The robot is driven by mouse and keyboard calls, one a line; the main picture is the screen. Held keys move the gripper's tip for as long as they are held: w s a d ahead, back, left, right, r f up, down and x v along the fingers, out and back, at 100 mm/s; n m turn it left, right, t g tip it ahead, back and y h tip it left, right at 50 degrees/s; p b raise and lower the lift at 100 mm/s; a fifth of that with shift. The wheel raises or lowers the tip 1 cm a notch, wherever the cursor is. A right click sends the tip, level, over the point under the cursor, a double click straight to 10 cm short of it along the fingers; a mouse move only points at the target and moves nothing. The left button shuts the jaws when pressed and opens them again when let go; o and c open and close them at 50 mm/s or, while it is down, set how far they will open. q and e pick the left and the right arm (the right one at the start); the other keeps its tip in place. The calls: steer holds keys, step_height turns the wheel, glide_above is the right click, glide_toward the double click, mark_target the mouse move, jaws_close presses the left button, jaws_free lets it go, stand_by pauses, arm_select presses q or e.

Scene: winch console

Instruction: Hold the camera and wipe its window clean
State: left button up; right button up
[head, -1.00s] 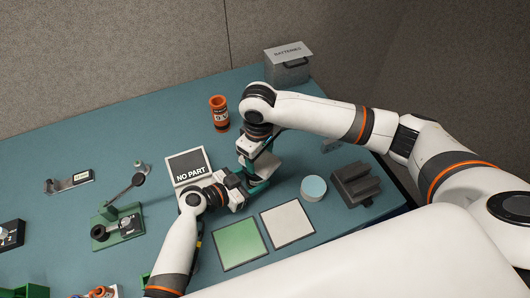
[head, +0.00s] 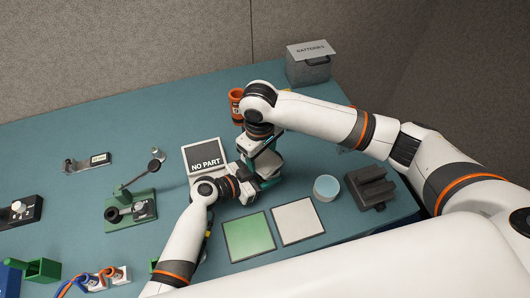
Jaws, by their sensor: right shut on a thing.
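My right gripper (head: 266,152) points down at the middle of the table, close beside my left gripper. It is shut on a small dark thing with teal parts (head: 268,168), which looks like the camera. The jaws and wrist hide most of it, and its window cannot be made out. My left gripper (head: 250,181) reaches in from the left, low over the table, against or very near that thing. Its fingertips are too hidden to show whether they are open.
A NO PART sign (head: 205,160) stands left of the grippers. Green (head: 249,237) and white (head: 298,221) mats lie in front. A pale blue round thing (head: 327,188) and a dark block (head: 370,189) are right. An orange can (head: 236,100) and batteries box (head: 308,66) stand behind.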

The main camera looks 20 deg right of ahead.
arm_select(q)
steer(key=shift+s+d+r, duration=0.2)
steer(key=shift+d, duration=0.25)
arm_select(e)
steer(key=shift+s+a+r, duration=0.15)
steer(key=shift+s+a, duration=0.05)
steer(key=shift+a, duration=0.45)
steer(key=shift+r, duration=0.45)
steer(key=shift+c, duration=0.7)
arm_select(q)
steer(key=shift+w+a+f, duration=0.1)
steer(key=shift+a+f, duration=0.05)
steer(key=shift+a, duration=0.1)
arm_select(e)
steer(key=shift+w+d+r, duration=0.1)
steer(key=shift+d+r, duration=0.05)
steer(key=shift+r, duration=0.85)
steer(key=shift+w+d+r, duration=0.1)
steer(key=shift+d+r, duration=0.05)
steer(key=shift+r, duration=0.85)
arm_select(q)
steer(key=o, duration=0.8)
arm_select(e)
steer(key=shift+s, duration=0.1)
arm_select(q)
steer(key=shift+a, duration=0.1)
steer(key=shift+a, duration=0.35)
steer(key=v, duration=1.1)
